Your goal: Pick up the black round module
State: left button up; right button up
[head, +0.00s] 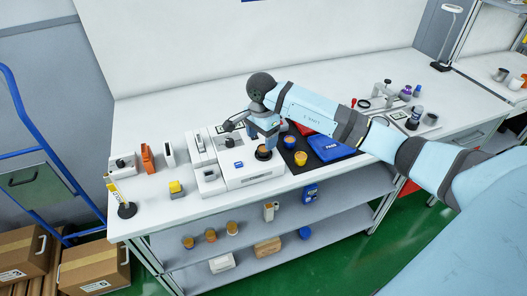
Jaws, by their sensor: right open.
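A dark round module (263,156) sits on the front part of a white conveyor unit (250,180) on the bench, directly under my right gripper. My right gripper (266,142) points down from the arm that comes in from the right, and its jaws are open. The fingertips are at or just above the module; I cannot tell whether they touch it. The gripper hides the back of the module. My left gripper is not in view.
A yellow block (176,189) and a black-based stand (127,210) are at left. The lower shelf (285,245) holds several parts.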

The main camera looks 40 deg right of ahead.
aim_at(262, 151)
jog(key=f, duration=0.4)
jog(key=shift+s+f+p, duration=0.15)
jog(key=shift+s+p, duration=0.05)
jog(key=shift+p, duration=0.1)
jog(key=c, duration=1)
